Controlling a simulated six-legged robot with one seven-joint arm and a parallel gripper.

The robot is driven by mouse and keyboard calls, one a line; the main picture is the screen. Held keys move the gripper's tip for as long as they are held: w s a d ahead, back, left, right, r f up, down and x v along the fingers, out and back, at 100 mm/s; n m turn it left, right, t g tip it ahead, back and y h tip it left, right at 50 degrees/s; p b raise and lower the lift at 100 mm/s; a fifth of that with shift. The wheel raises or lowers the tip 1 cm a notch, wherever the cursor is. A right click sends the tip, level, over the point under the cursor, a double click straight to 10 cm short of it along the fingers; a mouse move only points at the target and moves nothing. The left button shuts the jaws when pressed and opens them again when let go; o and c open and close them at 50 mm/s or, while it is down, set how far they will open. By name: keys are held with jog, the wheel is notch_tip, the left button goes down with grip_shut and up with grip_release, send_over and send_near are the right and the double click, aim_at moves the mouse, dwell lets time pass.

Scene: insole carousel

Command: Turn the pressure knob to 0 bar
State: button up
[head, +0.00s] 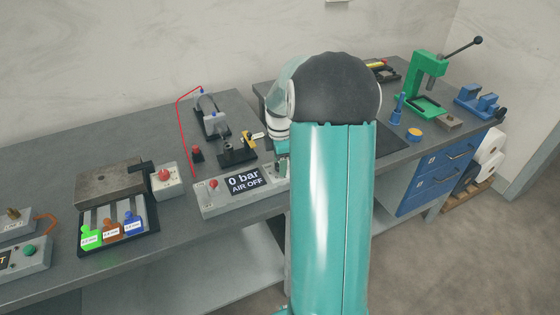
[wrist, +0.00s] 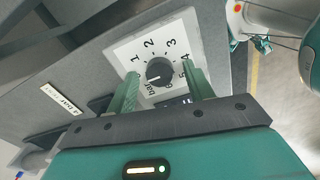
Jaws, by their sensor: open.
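The pressure knob (wrist: 159,71) is a round dark knob on a white dial plate (wrist: 186,30) with printed numbers and "bar", in the wrist view. A short white mark on the knob points to the lower left, near the word "bar". My gripper (wrist: 162,76) is open, with one green finger on each side of the knob. I cannot tell whether the fingers touch it. In the head view the grey control box (head: 215,204) has a display (head: 244,181) reading "0 bar" and "AIR OFF". My arm hides the knob there.
A red button (head: 213,184) sits left of the display. Behind the box stand a small black fixture (head: 238,154) and a red air line (head: 178,125). To the left is a tray (head: 118,240) with coloured tags. A green press (head: 426,72) stands at the right.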

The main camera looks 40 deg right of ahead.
aim_at(278, 165)
jog(key=shift+r, duration=0.1)
notch_tip(278, 165, up, 14)
jog(key=shift+f, duration=0.2)
dwell(0.6)
jog(key=s+a+r+m+t+h, duration=0.1)
jog(key=s+a+r+m, duration=0.2)
jog(key=a, duration=0.6)
jog(key=s+a+r+m+t, duration=0.1)
jog(key=s+a+r+m, duration=0.15)
jog(key=a, duration=0.65)
jog(key=s+a+f+m+t+y, duration=0.1)
jog(key=s+a+m+t, duration=0.2)
jog(key=s+a+m, duration=0.4)
jog(key=s+a, duration=0.4)
jog(key=a, duration=0.1)
jog(key=shift+s+a+f+t, duration=0.3)
jog(key=shift+s+a+f, duration=0.05)
jog(key=shift+s+f, duration=0.05)
